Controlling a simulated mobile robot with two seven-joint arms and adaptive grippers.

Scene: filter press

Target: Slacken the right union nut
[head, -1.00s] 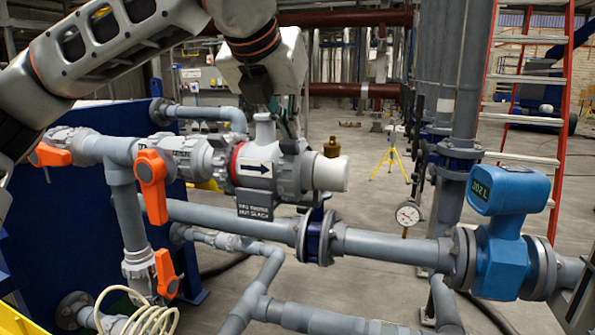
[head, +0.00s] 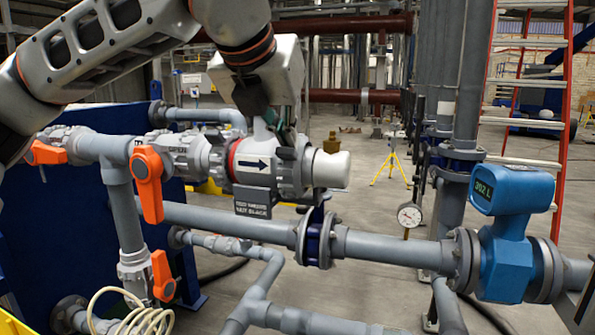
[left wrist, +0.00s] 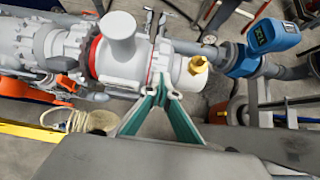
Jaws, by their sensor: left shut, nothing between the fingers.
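The grey valve body (head: 254,164) with a black arrow label sits in the upper pipe run. The ribbed right union nut (head: 292,172) is at its right end, beside a white pipe end (head: 331,169). My left gripper (head: 286,138) comes down from above to the top of this nut and partly hides it. In the left wrist view the green fingers (left wrist: 163,91) converge at their tips close to the nut (left wrist: 158,62). They are shut with nothing between them; I cannot tell whether they touch the nut. My right gripper is not in view.
Orange-handled valves (head: 149,184) stand to the left. A lower pipe (head: 390,247) leads to a blue meter (head: 508,190). Floor behind is mostly open.

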